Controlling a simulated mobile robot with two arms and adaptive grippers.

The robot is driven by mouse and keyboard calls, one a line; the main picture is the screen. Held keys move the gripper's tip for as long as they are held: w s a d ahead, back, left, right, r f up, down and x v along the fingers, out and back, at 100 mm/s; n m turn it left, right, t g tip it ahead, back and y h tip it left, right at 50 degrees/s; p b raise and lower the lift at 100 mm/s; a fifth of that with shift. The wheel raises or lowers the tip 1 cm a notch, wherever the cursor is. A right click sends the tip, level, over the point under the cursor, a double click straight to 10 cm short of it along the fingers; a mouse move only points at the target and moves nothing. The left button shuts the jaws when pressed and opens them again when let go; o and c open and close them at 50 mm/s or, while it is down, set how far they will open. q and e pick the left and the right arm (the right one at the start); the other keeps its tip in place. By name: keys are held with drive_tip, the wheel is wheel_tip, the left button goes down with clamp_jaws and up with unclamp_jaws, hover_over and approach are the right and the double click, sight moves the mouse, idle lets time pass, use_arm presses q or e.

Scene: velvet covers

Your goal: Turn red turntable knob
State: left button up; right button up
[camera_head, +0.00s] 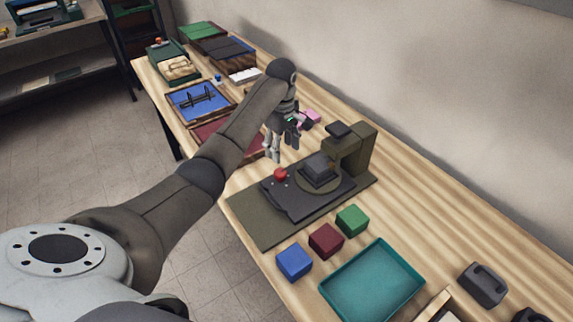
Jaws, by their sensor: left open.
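The plate lies on an olive-green base (253,222) on the wooden table. A round turntable disc with a dark block (320,168) on it sits right of the knob, under an olive stand with an overhanging head (350,147). My left gripper (279,152) points down, open and empty, just behind the knob and apart from it in the picture. Its exact height above the table is hard to tell. My right gripper is not in view.
Blue (294,262), dark red (326,240) and green (352,220) cubes stand in front of the base, beside a teal tray (372,283). A pink object (312,117) lies behind my gripper. A blue tray (200,101) is farther back. The wall borders the table's right side.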

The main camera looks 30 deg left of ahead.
sight(281, 173)
use_arm(q)
drive_tip(key=f, duration=0.3)
drive_tip(key=s+f, duration=0.1)
drive_tip(key=f, duration=0.2)
drive_tip(key=shift+s+p, duration=0.1)
drive_tip(key=shift+p, duration=0.25)
drive_tip(key=f, duration=0.3)
drive_tip(key=shift+w, duration=0.25)
drive_tip(key=shift+s+f, duration=0.1)
drive_tip(key=shift+f, duration=0.1)
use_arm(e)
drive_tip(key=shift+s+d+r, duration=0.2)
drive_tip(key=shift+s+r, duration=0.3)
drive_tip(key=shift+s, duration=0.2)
use_arm(q)
drive_tip(key=c, duration=1)
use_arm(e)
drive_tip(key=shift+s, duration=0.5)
use_arm(q)
drive_tip(key=shift+r+p, duration=0.1)
drive_tip(key=shift+p, duration=0.2)
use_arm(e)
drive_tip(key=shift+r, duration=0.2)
